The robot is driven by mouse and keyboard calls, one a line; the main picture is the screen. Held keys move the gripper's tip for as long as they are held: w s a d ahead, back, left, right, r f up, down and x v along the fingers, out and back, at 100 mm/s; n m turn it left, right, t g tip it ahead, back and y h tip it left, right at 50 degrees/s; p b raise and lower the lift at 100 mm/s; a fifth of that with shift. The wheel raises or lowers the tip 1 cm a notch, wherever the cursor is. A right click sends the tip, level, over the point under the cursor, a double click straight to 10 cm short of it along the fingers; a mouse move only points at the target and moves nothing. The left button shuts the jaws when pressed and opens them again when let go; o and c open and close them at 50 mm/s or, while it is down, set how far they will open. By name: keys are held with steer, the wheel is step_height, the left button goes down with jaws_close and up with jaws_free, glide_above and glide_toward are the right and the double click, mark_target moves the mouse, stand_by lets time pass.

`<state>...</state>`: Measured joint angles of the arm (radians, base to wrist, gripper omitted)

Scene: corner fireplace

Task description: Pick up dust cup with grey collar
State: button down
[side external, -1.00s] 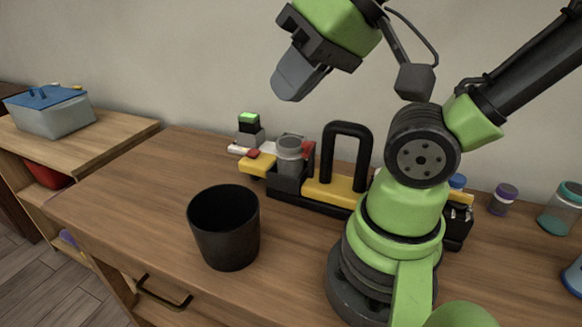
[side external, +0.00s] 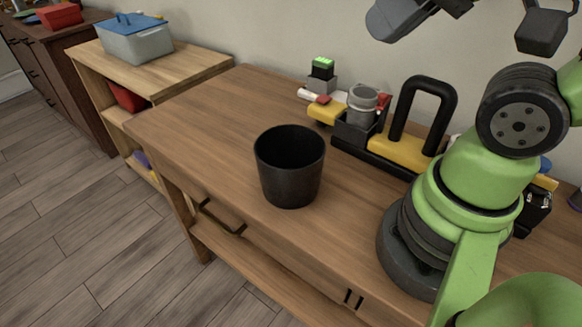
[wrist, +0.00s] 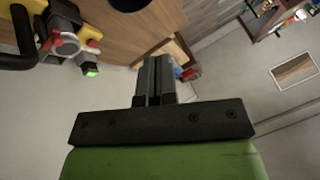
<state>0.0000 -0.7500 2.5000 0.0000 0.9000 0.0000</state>
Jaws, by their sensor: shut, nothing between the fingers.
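The dust cup with the grey collar (side external: 362,100) stands upright in a black holder on the yellow and black handled unit (side external: 395,148) on the wooden worktop. In the wrist view the unit is at the upper left, with a round grey part that looks like the cup (wrist: 65,45). My gripper (wrist: 155,62) is shut and empty, its two dark fingers side by side. In the side view the gripper (side external: 385,22) is at the top edge, above and apart from the cup, partly cut off by the frame.
A black bin (side external: 290,170) stands open on the worktop (side external: 195,130), in front of the unit. The unit's tall black handle (side external: 424,100) rises just right of the cup. A device with a green top (side external: 322,72) is behind left. The worktop's left part is clear.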

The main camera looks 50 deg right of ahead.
steer(key=c, duration=0.5)
jaws_free()
